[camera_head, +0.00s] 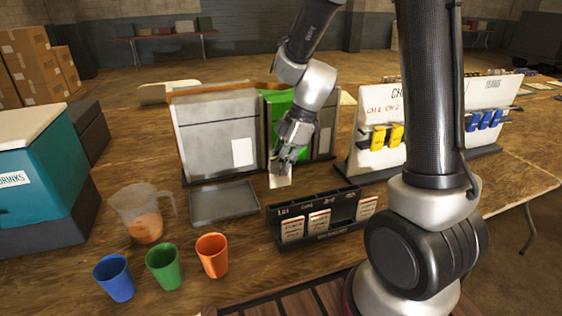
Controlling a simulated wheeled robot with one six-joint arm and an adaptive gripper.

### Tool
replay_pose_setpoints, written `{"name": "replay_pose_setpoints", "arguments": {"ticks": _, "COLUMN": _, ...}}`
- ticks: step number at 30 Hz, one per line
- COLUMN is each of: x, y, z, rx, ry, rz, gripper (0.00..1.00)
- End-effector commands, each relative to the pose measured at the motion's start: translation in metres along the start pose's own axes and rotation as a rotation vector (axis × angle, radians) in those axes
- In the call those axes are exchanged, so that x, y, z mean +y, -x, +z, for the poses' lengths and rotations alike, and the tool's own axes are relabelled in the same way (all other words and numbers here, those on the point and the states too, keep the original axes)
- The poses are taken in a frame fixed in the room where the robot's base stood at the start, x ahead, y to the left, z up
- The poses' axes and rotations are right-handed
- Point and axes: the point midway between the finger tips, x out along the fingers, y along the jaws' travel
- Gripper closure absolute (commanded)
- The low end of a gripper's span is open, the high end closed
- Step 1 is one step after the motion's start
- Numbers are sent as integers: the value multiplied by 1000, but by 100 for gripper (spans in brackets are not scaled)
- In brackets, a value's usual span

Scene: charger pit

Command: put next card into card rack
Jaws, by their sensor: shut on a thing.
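My gripper (288,157) is shut on a pale card (281,176), which hangs from its fingertips with its upper part hidden by them. The card is above the table, behind the card rack and to the left of the rack's middle. The card rack (338,237) is a low black holder with white labels along its top edge. One card (292,230) stands at its left, another card (319,223) beside that, and a third card (366,209) at its right. A dark gap shows between the second and third cards.
A grey tray (223,204) lies left of the rack. Blue (116,279), green (164,267) and orange (213,256) cups stand in front, near a jug (143,213). A grey panel (217,138) and a white board (378,152) with yellow and blue items stand behind.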

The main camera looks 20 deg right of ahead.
Motion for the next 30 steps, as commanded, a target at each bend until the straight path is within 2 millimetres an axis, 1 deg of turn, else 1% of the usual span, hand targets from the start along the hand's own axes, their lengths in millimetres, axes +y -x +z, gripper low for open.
{"name": "replay_pose_setpoints", "arguments": {"ticks": 30, "x": -1, "y": -63, "z": 26, "rx": -1, "ry": -2, "rz": -2, "gripper": 100}}
